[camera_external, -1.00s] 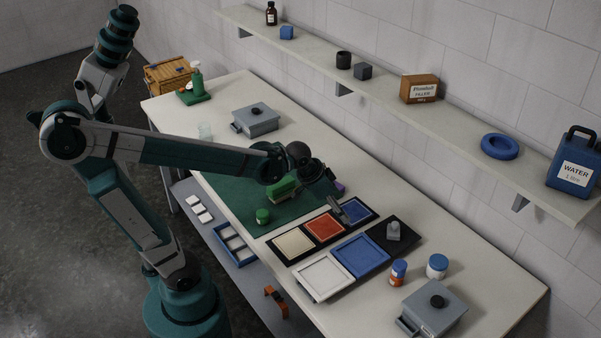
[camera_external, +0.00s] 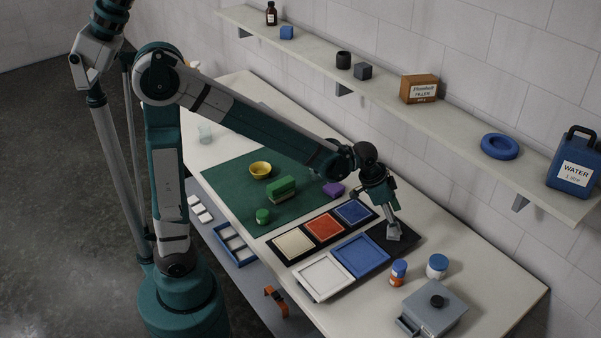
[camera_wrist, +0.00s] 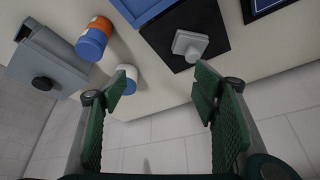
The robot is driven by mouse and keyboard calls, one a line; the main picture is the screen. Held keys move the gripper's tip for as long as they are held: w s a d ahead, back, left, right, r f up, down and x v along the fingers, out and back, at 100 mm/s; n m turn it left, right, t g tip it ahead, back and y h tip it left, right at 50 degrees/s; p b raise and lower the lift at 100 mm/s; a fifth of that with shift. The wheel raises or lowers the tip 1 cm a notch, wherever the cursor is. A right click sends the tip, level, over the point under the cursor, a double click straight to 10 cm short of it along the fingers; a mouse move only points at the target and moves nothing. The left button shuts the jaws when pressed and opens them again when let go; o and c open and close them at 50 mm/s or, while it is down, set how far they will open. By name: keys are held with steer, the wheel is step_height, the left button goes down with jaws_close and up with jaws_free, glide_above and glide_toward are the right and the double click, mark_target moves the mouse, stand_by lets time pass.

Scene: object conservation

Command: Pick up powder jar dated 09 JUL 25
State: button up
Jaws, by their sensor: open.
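Two jars stand on the bench toward the front right: an orange jar with a blue lid (camera_external: 398,272) and a white jar with a blue band (camera_external: 437,266). In the wrist view the orange-and-blue jar (camera_wrist: 94,38) is at upper left, and the white-and-blue jar (camera_wrist: 125,79) is nearer, beside the left finger. No date can be read on any jar. My gripper (camera_wrist: 161,88) is open and empty; in the external view it is over the black tray, close to a grey knobbed block (camera_external: 393,233).
A grey lidded box (camera_external: 433,308) stands just in front of the two jars. Blue (camera_external: 360,255) and white (camera_external: 324,277) trays lie to their left. A wall shelf (camera_external: 460,145) runs behind, holding a blue water can (camera_external: 574,170). Bare bench lies right of the jars.

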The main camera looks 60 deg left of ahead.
mark_target(436, 260)
steer(key=w+d+f+m+p, duration=0.1)
steer(key=w+d+f, duration=0.1)
steer(key=d, duration=0.2)
steer(key=w+d+f+m+g+p, duration=0.1)
steer(key=d+f+p, duration=0.1)
steer(key=d, duration=0.3)
steer(key=w+d+f+p, duration=0.2)
steer(key=d, duration=0.3)
steer(key=shift+w+f+m+h, duration=0.1)
steer(key=shift+w+m+h, duration=0.2)
steer(key=shift+m, duration=0.1)
steer(key=shift+w+d+f+p, duration=0.1)
steer(key=shift+d+f+p, duration=0.3)
steer(key=shift+d, duration=0.1)
steer(key=shift+d+f, duration=0.1)
steer(key=shift+f, duration=0.1)
steer(key=shift+x, duration=1.15)
steer(key=shift+f, duration=0.15)
steer(key=shift+x, duration=2.5)
steer(key=shift+d, duration=0.1)
